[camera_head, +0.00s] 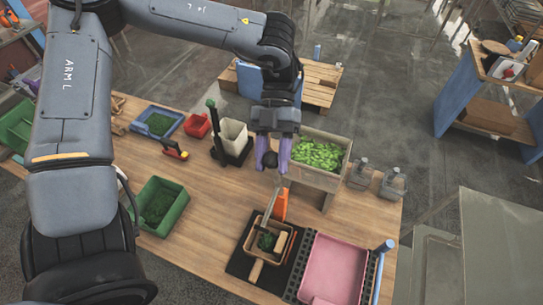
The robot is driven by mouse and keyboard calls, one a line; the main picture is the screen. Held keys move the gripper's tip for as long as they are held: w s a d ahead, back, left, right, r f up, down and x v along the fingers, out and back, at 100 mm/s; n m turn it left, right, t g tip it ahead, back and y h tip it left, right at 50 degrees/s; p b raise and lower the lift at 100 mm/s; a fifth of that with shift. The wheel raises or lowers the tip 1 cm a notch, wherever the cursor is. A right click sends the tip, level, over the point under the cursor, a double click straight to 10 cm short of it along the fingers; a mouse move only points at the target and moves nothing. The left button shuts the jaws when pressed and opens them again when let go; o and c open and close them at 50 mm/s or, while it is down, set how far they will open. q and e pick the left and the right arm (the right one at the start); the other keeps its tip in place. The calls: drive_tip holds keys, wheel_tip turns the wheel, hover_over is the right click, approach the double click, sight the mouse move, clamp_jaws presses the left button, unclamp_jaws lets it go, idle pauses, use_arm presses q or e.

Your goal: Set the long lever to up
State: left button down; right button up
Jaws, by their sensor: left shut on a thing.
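My left gripper (270,160) comes down from the top middle with its purple fingers on either side of a black ball knob (269,159), and it is shut on this knob. The knob appears to be the end of the long lever, beside the hopper with green contents (318,154). Most of the lever's shaft is hidden or too small to make out, so its exact tilt cannot be told. Below the knob a thin grey metal piece (274,207) slants down beside an orange part (281,206). My right gripper is not in view.
A dark upright handle (212,118) stands beside a white container (233,136). A small tan tray (268,240) and a pink tray (333,268) sit at the front right. Green bins (179,210), a red bin (197,125) and glass bottles (361,172) stand on the wooden table (222,222).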

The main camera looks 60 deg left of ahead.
use_arm(q)
drive_tip(key=c, duration=0.9)
unclamp_jaws()
drive_tip(key=shift+w+r, duration=0.1)
drive_tip(key=shift+o, duration=1.2)
drive_tip(key=shift+a, duration=0.1)
drive_tip(key=shift+w+a+r, duration=0.3)
drive_tip(key=shift+a, duration=0.05)
drive_tip(key=p+v, duration=0.1)
drive_tip(key=v, duration=0.8)
drive_tip(key=shift+a+r, duration=0.2)
drive_tip(key=shift+r, duration=0.05)
